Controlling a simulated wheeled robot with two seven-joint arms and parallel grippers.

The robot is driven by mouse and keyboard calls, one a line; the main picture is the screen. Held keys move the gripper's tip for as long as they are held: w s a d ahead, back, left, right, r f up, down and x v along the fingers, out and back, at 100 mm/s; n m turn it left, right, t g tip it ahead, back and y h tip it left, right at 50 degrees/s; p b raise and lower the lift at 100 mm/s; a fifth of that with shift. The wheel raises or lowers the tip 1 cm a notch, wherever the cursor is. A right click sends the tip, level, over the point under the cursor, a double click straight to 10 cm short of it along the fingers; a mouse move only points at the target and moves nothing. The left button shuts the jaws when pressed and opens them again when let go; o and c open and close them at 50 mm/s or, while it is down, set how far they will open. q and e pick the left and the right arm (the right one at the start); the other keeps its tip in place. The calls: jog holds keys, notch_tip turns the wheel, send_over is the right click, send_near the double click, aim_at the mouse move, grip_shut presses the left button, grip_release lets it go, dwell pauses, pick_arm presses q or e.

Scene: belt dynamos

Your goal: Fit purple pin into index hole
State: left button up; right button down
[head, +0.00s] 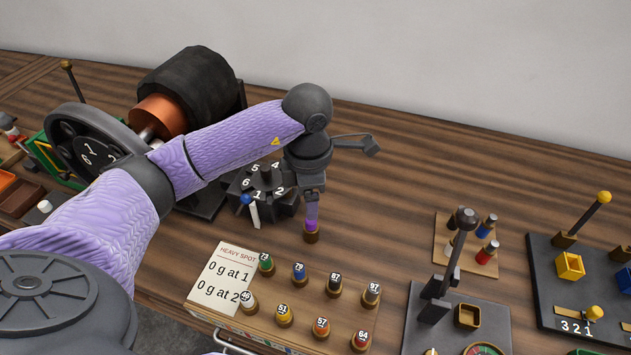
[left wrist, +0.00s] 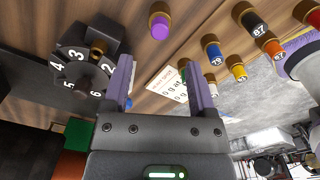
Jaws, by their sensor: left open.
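The purple pin (head: 311,226) stands upright in a brown holder on the wooden bench, right of the numbered black dial (head: 267,180). It also shows in the left wrist view (left wrist: 160,26), just beyond the fingertips. My left gripper (head: 312,208) points down at the pin from above. In the left wrist view my left gripper (left wrist: 159,66) is open, with nothing between its fingers. The dial also shows in the left wrist view (left wrist: 82,73), with a brass socket (left wrist: 97,47) at its edge. I cannot tell whether this is the index hole. My right gripper is not in view.
Several numbered weights (head: 321,328) stand in front, beside a "HEAVY SPOT" card (head: 222,278). A blue-topped white peg (head: 251,210) is by the dial. A black lever stand (head: 450,310) is at right. The dynamo (head: 190,85) stands behind my left arm. Bench beyond the gripper is clear.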

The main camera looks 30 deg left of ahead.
pick_arm(q)
notch_tip(320, 180, down, 7)
jog(key=b, duration=0.4)
jog(key=shift+f+b, duration=0.2)
jog(key=shift+b, duration=0.1)
jog(key=shift+w+r, duration=0.1)
jog(key=shift+r, duration=0.05)
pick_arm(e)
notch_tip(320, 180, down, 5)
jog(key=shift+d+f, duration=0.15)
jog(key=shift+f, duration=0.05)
